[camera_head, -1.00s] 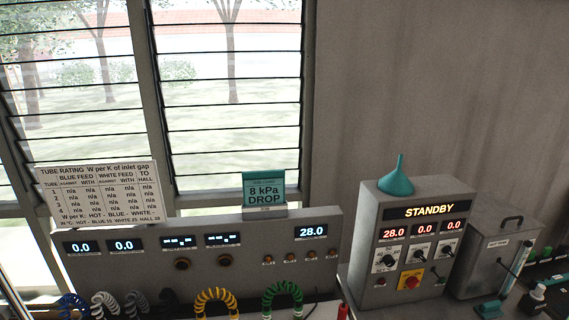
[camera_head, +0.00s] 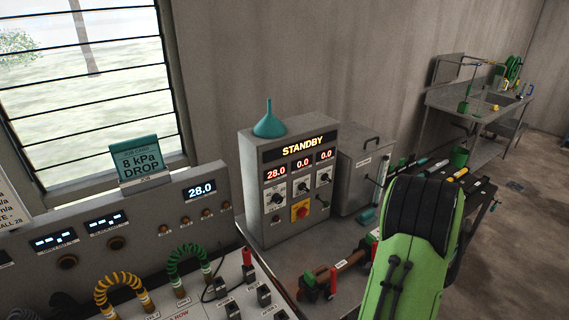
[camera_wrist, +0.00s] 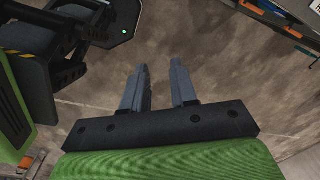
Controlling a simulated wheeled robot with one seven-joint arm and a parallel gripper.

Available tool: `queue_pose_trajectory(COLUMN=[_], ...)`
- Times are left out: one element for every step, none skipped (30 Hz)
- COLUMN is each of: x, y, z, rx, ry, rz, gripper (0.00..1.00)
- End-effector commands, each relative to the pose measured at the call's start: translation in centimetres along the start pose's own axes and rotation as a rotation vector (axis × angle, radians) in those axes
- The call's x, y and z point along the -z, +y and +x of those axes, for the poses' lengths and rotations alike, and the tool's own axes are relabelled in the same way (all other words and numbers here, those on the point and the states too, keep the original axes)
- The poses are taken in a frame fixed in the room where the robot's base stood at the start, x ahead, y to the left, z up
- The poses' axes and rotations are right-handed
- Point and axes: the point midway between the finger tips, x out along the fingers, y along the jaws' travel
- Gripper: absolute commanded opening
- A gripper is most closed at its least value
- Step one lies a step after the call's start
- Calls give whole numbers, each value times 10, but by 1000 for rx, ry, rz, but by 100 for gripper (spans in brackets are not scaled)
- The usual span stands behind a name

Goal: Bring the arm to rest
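My green and black arm (camera_head: 416,245) stands at the lower right of the head view, in front of the bench. My gripper is outside the head view. In the wrist view my gripper (camera_wrist: 160,85) shows two grey fingers with a clear gap between them. It is open, with nothing between the fingers and bare brown floor beyond them.
A grey control box (camera_head: 290,185) reads STANDBY, with a teal funnel (camera_head: 269,122) on top. A lidded metal box (camera_head: 362,172) stands beside it. A sink bench (camera_head: 455,103) is at the far right. Floor at right (camera_head: 520,225) looks mostly clear.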

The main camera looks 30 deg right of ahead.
Motion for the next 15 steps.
queue_pose_trajectory(x=[-15,-24,-36,-46,-56,-70,-81,-92,-108,-121,-134,-148,-158,-167,-175], y=[-1,0,1,3,5,9,13,19,29,38,50,67,82,98,120], z=[-8,-14,-23,-30,-37,-48,-56,-64,-77,-87,-97,-110,-119,-128,-138], rx=[20,30,45,57,69,88,105,121,148,172,196,233,263,294,336], ry=[-12,-18,-26,-33,-39,-47,-53,-58,-65,-70,-74,-76,-74,-71,-64], rz=[-79,-132,-208,-268,-332,-426,-501,-586,-709,-813,-927,-1087,-1213,-1336,-1502], gripper=[27,27,27,27,27,27,27,27,27,27,27,27,27,27,27])
